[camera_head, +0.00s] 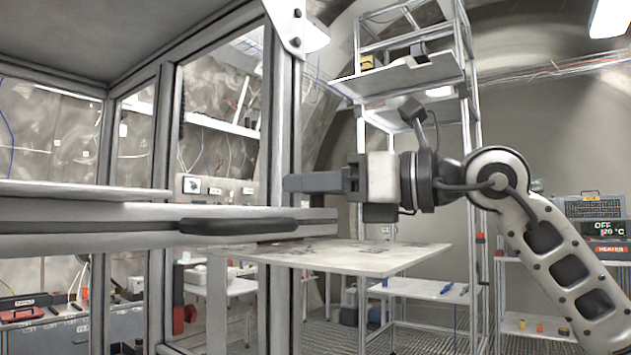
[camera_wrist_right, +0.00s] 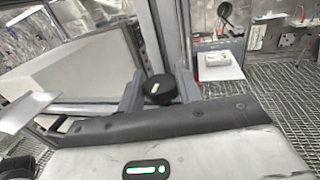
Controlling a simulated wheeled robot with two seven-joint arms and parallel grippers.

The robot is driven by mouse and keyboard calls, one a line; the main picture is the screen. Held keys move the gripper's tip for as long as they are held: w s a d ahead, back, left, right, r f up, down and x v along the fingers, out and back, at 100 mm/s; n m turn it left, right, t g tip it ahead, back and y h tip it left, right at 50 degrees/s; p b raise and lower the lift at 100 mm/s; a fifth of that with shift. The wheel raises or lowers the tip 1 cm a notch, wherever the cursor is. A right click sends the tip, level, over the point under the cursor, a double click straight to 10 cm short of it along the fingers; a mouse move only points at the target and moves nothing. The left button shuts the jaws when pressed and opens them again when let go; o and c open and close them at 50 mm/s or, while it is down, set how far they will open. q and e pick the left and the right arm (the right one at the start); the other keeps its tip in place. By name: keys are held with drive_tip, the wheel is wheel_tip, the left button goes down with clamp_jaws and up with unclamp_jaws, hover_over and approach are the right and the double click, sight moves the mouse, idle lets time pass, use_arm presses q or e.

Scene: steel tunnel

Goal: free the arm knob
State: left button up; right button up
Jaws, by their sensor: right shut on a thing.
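The arm knob (camera_wrist_right: 158,90), a black round knob with a white mark, sits between the two grey fingers of my right gripper (camera_wrist_right: 160,88) in the right wrist view. The fingers are shut on it. In the head view my right gripper (camera_head: 300,183) reaches in from the right, its fingers pointing left at the upright metal post (camera_head: 283,120) of the frame. The knob cannot be made out there. My left gripper is not in view.
A thin pale board (camera_head: 340,257) lies level below my right gripper. A frame rail with a black handle (camera_head: 240,226) runs at the left. Metal shelving (camera_head: 415,75) stands behind my right arm, and a heater box (camera_head: 603,232) is at the far right.

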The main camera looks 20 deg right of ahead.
drive_tip(key=o, duration=1)
drive_tip(key=shift+d, duration=0.1)
drive_tip(key=b+v, duration=0.2)
drive_tip(key=v, duration=1.4)
drive_tip(key=shift+b, duration=0.4)
